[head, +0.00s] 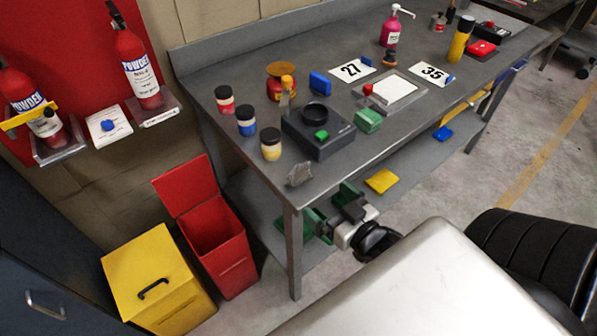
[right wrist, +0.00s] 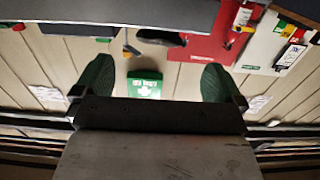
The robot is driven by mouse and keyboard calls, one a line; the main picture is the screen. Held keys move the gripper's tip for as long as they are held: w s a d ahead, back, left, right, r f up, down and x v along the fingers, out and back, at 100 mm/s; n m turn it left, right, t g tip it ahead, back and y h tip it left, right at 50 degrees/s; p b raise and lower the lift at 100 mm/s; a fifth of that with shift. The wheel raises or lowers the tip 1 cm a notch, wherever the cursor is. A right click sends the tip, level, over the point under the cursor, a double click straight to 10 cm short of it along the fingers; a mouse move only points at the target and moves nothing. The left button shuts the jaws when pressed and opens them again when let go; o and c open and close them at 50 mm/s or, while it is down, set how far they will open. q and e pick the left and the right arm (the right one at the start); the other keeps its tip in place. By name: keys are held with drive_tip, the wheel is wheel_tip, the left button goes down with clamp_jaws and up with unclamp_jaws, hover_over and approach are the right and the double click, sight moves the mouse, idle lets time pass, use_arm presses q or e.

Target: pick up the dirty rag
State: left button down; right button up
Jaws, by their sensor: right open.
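A small crumpled grey cloth, which looks like the dirty rag (head: 299,174), lies on the near left corner of the grey workbench (head: 340,160) in the head view. My right gripper (head: 331,209) is in front of the bench's front edge, to the right of the rag and lower in the picture. Its green fingers are apart with nothing between them. In the right wrist view the gripper (right wrist: 157,85) is also open and empty, and I cannot make out the rag there. My left gripper is not in view.
Jars (head: 271,144) and a dark box with a green button (head: 318,132) stand behind the rag. A yellow bin (head: 150,270) and an open red bin (head: 215,240) stand left of the bench. Black tyres (head: 530,255) are at right.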

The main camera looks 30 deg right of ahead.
sight(306, 178)
drive_tip(key=w, duration=0.4)
drive_tip(key=shift+w+a+r+p, duration=0.25)
drive_tip(key=shift+w+r+p, duration=0.1)
drive_tip(key=shift+w+r, duration=0.05)
drive_tip(key=shift+w+a+f+p, duration=0.1)
drive_tip(key=shift+w+p, duration=0.25)
drive_tip(key=shift+w, duration=1.15)
drive_tip(key=shift+w+a+f+p, duration=0.1)
drive_tip(key=shift+w+p, duration=0.2)
drive_tip(key=shift+w, duration=1.2)
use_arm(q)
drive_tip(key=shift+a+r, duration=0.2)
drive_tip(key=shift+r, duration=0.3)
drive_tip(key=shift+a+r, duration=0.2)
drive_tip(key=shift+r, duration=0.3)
use_arm(e)
drive_tip(key=shift+r, duration=0.1)
drive_tip(key=c, duration=1)
